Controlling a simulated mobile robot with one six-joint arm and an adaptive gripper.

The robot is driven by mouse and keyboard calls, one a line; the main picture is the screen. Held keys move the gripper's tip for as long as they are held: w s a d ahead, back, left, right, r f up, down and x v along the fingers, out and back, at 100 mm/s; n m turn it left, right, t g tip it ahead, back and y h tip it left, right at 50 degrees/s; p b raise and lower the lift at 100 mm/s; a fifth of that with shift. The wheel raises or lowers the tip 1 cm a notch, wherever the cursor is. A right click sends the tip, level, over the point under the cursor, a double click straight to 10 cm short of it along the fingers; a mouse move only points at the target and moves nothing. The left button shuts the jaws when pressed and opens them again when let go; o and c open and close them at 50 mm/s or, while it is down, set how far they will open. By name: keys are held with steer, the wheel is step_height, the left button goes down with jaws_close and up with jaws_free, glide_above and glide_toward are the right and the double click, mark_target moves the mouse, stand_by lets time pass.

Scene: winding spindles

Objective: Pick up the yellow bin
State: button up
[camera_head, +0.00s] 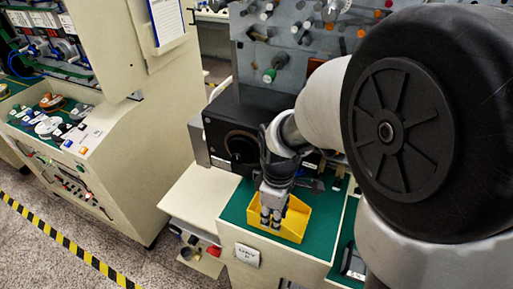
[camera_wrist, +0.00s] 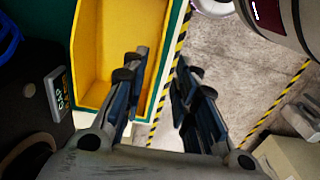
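The yellow bin (camera_head: 294,228) sits on the green top of a cream cabinet in the head view. It also shows at the upper left of the wrist view (camera_wrist: 103,35), where its visible interior looks empty. My gripper (camera_head: 271,217) points down over the bin's near left part and hides some of it. In the wrist view my gripper (camera_wrist: 158,80) has its fingers apart with nothing between them. The left finger overlaps the bin, and the right finger lies beyond the bin's edge against the floor. I cannot tell whether either finger touches the bin.
A dark machine block (camera_head: 232,138) stands behind the green top (camera_head: 232,208). A pegboard panel (camera_head: 262,38) with several spindles rises behind that. A cream workstation (camera_head: 120,155) stands to the left. Striped tape (camera_head: 65,243) marks the floor.

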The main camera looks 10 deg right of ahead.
mark_target(270, 231)
steer(key=shift+w+a+f+b, duration=0.15)
steer(key=shift+f+b, duration=0.15)
steer(key=shift+f, duration=0.7)
steer(key=shift+w+f+b, duration=0.15)
steer(key=shift+f+b, duration=0.1)
steer(key=shift+f, duration=0.8)
steer(key=shift+w+a+f+b, duration=0.15)
steer(key=shift+f+b, duration=0.15)
steer(key=shift+f, duration=0.7)
steer(key=shift+d, duration=0.1)
steer(key=shift+c, duration=0.2)
jaws_close()
